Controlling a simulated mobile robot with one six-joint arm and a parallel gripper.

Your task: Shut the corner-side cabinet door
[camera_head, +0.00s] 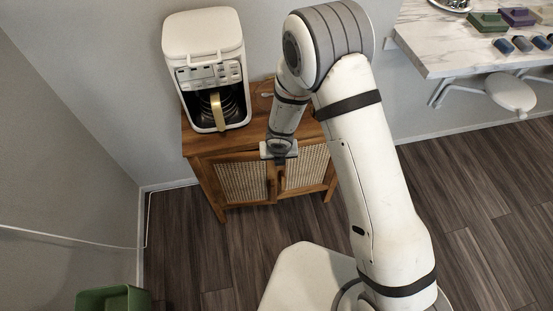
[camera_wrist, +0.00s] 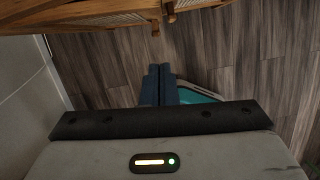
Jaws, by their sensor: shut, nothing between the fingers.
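The wooden cabinet (camera_head: 215,150) has two cane-panelled doors and stands against the wall. The corner-side door (camera_head: 241,182) is the left one, nearer the room corner. It looks shut or nearly shut, but I cannot tell whether it is flush. The other door (camera_head: 305,168) looks shut. My gripper (camera_head: 278,172) is in front of the cabinet near the middle, where the doors meet. Part of the door fronts is hidden behind my gripper.
A white coffee maker (camera_head: 205,70) stands on the cabinet. A marble-topped table (camera_head: 440,50) with small containers is at the upper right, with a white seat (camera_head: 511,92) below. A green bin (camera_head: 112,298) is at the lower left.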

